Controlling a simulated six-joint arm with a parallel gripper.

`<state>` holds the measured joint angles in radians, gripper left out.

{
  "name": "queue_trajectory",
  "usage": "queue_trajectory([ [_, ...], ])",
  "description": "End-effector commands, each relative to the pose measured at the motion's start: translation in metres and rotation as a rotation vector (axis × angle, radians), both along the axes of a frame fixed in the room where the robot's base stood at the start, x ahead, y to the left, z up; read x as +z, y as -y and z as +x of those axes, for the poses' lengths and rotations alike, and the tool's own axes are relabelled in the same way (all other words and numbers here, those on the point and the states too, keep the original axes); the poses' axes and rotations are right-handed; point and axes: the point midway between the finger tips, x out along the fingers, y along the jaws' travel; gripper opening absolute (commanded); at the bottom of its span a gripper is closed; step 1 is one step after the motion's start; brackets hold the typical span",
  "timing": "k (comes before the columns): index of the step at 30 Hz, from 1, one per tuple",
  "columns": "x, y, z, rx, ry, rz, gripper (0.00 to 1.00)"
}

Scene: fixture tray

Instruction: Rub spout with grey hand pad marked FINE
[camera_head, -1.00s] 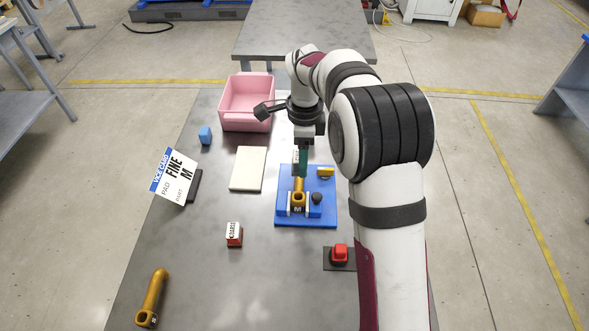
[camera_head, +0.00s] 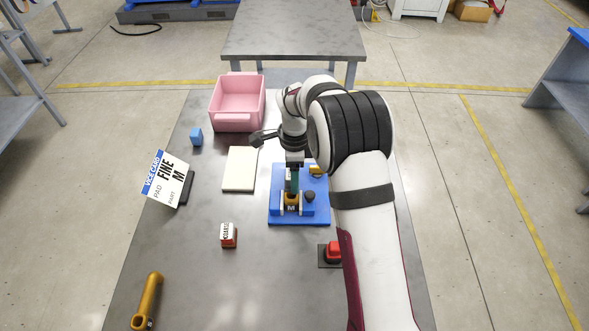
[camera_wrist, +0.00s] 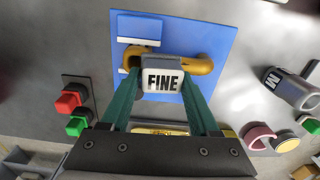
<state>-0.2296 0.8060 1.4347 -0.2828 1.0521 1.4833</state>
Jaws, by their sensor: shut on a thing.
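In the wrist view the spout (camera_wrist: 198,64) runs behind the pad. My gripper (camera_head: 293,188) has its green fingers over the spout. In the wrist view my gripper (camera_wrist: 163,78) is shut on the grey pad (camera_wrist: 162,82), whose white label reads FINE. The pad overlaps the spout there, but I cannot tell whether they touch. My fingers hide the spout's far part in the head view. A card (camera_head: 166,179) reads "VICE CARD, PAD FINE, PART M".
A red block with a white label, seemingly COARSE (camera_head: 228,235), stands left of the fixture. A red button (camera_head: 332,250) is at its front right. Another golden spout (camera_head: 147,301) lies front left.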

Motion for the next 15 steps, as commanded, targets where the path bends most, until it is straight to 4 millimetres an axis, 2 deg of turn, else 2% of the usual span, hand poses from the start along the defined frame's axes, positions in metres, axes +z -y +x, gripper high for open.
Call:
queue_trajectory([
  [15,-0.003,0.000,0.047,0.001,-0.001,-0.001,0.10],
])
